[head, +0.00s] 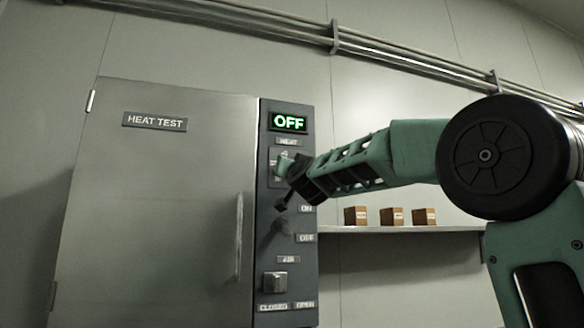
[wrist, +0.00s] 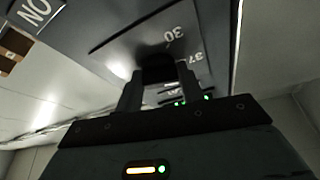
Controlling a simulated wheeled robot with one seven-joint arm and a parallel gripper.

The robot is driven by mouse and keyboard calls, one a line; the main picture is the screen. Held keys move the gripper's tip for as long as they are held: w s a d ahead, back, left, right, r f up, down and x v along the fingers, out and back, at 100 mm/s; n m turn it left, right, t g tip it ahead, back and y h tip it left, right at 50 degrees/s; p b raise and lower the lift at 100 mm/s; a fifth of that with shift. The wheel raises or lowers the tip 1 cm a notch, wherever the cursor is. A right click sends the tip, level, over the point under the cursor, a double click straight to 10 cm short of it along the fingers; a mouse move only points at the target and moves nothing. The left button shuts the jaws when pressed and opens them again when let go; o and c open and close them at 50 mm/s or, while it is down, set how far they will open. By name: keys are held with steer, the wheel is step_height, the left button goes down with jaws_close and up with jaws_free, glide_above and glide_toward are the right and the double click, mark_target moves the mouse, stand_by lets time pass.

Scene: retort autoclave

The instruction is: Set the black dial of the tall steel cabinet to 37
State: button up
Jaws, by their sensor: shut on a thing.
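The tall steel cabinet (head: 165,200) stands at the left, with a dark control panel (head: 308,268) along its right side. My gripper (head: 287,178) is at the upper part of this panel, under the HEAT label (head: 288,141). In the wrist view my gripper (wrist: 157,84) is shut on the black dial (wrist: 156,64), one finger on each side. The numbers 30 (wrist: 173,34) and 37 (wrist: 194,57) show on the plate beside the dial. Where the dial points I cannot tell. In the head view the gripper hides most of the dial.
A green display (head: 288,122) above reads OFF. Below my gripper are a dark ON/OFF switch (head: 281,228) and a square AIR knob (head: 274,282). The door handle (head: 239,237) is to the left. A shelf (head: 400,229) with small brown boxes (head: 391,216) is at the right.

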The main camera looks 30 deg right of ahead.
stand_by(0.3)
steer(key=o, duration=1)
steer(key=b+v, duration=1.2)
steer(key=v, duration=0.5)
steer(key=shift+s+b, duration=0.2)
steer(key=shift+b, duration=0.1)
steer(key=shift+a, duration=0.1)
